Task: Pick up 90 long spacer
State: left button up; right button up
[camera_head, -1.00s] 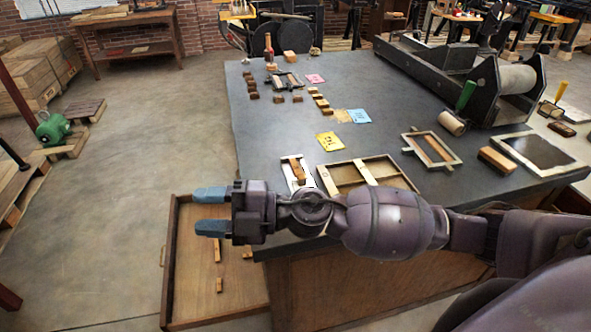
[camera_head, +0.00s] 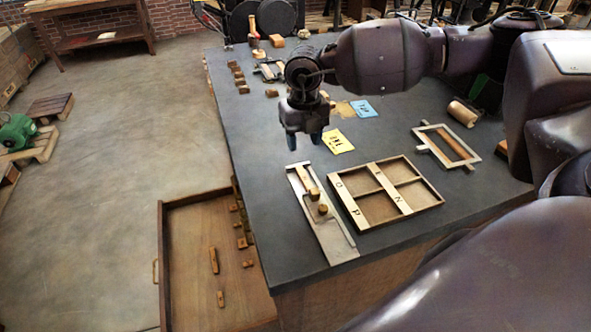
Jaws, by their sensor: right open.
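My right gripper (camera_head: 304,141) points down above the dark tabletop, its blue-grey fingers apart with nothing between them. It is behind the metal composing stick (camera_head: 329,237), which holds a few wooden pieces (camera_head: 309,184). Several wooden spacers lie in the open drawer (camera_head: 187,288) at lower left. The longest-looking loose one is a wooden strip (camera_head: 213,260); a shorter one (camera_head: 220,299) lies in front of it. More pieces lie along the drawer's right side. I cannot read any size mark, so I cannot tell which is the 90 long spacer. My left gripper is not in view.
A divided wooden tray (camera_head: 428,206) with lettered strips lies right of the stick. A yellow card (camera_head: 337,141), a blue card (camera_head: 363,109) and a frame (camera_head: 472,164) lie farther back. Small wooden blocks (camera_head: 239,80) line the far left edge.

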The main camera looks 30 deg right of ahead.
aim_at(304, 176)
jog(key=f, duration=0.2)
jog(key=shift+s+f, duration=0.25)
jog(key=shift+f, duration=0.05)
notch_tip(304, 176, down, 2)
jog(key=shift+f, duration=0.7)
notch_tip(304, 176, down, 4)
jog(key=shift+w+f, duration=0.1)
jog(key=shift+f, duration=0.15)
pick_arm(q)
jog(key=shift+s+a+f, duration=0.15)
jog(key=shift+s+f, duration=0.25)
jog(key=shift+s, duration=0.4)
pick_arm(e)
jog(key=shift+f, duration=0.1)
